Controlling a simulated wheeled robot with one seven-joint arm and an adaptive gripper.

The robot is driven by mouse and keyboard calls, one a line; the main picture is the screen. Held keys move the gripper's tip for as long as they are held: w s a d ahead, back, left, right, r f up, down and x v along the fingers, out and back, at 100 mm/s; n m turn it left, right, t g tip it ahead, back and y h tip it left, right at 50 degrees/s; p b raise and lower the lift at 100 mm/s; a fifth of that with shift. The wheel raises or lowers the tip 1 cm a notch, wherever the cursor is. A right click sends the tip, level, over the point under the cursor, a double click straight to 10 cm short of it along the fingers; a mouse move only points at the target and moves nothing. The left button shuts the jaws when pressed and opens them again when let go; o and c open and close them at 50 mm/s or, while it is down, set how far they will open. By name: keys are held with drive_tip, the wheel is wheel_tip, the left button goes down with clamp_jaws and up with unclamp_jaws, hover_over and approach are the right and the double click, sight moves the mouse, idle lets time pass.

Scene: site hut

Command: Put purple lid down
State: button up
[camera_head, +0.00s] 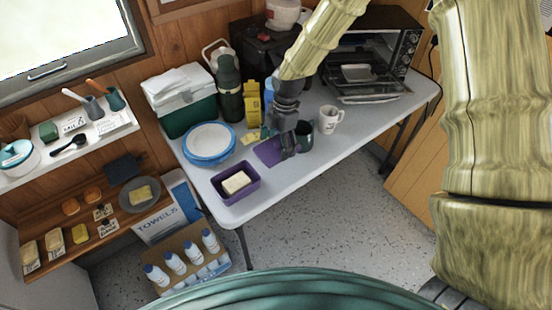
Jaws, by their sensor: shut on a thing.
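A purple tub (251,191) without a cover stands to the left, near the table's front corner, with a pale block (236,182) inside.
A dark green mug (304,130) stands close to the gripper's right, with a white mug (329,119) beyond. A blue-rimmed plate (209,141), yellow carton (253,102), green flask (229,88) and cooler (190,118) stand left and behind. An oven (395,48) is back right. The table's front right is clear.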

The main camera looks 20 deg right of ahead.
sight(281, 147)
drive_tip(key=f, duration=0.2)
drive_tip(key=f+p, duration=0.1)
drive_tip(key=f, duration=0.2)
drive_tip(key=shift+s+d, duration=0.1)
drive_tip(key=shift+d, duration=0.1)
drive_tip(key=shift+s+f, duration=0.15)
drive_tip(key=shift+f, duration=0.1)
drive_tip(key=shift+f+p, duration=0.65)
drive_tip(key=shift+f, duration=1.3)
drive_tip(key=shift+f, duration=0.1)
drive_tip(key=o, duration=0.8)
drive_tip(key=shift+w+d+r+b, duration=0.2)
drive_tip(key=shift+r+b, duration=0.3)
drive_tip(key=shift+r, duration=1.55)
drive_tip(key=shift+w+d+r+b, duration=0.1)
drive_tip(key=shift+d+r+b, duration=0.35)
drive_tip(key=shift+r, duration=1.55)
drive_tip(key=shift+w+d+r+b, duration=0.15)
drive_tip(key=shift+r+b, duration=0.45)
drive_tip(key=shift+r, duration=1.45)
drive_tip(key=shift+s, duration=0.1)
